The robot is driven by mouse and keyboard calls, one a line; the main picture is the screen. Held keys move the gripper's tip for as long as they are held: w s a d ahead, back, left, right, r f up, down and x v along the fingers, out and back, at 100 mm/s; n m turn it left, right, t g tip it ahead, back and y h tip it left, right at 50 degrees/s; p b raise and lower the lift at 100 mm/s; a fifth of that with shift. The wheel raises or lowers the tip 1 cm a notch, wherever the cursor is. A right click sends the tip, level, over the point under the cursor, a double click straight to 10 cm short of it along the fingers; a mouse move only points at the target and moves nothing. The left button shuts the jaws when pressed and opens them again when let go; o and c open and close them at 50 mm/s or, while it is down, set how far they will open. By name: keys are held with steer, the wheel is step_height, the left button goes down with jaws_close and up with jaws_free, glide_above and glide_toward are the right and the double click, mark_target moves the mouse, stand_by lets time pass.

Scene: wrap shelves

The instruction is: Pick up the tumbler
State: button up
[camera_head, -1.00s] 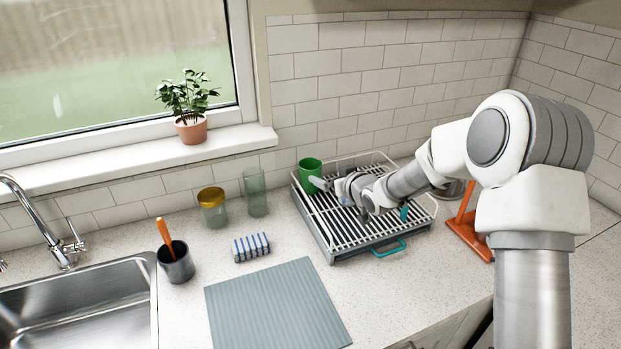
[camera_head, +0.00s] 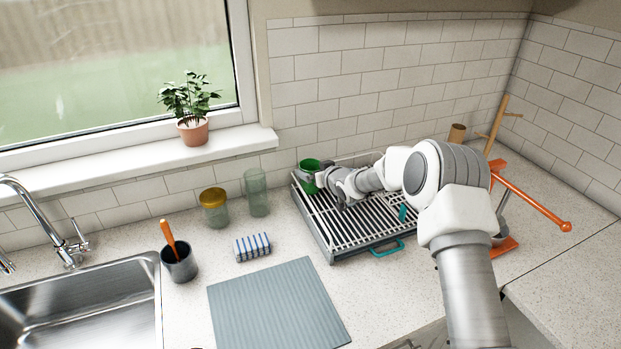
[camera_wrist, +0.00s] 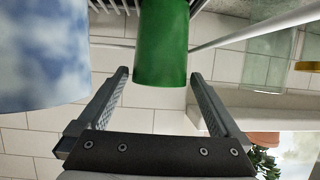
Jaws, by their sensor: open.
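A green tumbler (camera_head: 309,164) stands upright at the back left corner of the dish rack (camera_head: 322,240). My gripper (camera_head: 318,178) is beside it, reaching in from the right and covering part of it. In the wrist view the green tumbler (camera_wrist: 161,45) shows between the open fingertips of my gripper (camera_wrist: 159,76), with a gap on either side. The fingers hold nothing. Its far end is cut off by the top of the wrist picture.
A blue and white mottled thing (camera_wrist: 38,55) is close to the left finger in the wrist view. A clear glass (camera_head: 257,192) and a yellow-lidded jar (camera_head: 214,208) stand left of the rack. An orange stand (camera_head: 535,203) is at the right. The tiled wall is behind.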

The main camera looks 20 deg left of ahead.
mark_target(306, 165)
steer(key=shift+p+x, duration=0.3)
steer(key=shift+x, duration=1.3)
steer(key=shift+r, duration=0.1)
steer(key=c, duration=1.1)
steer(key=shift+c, duration=0.2)
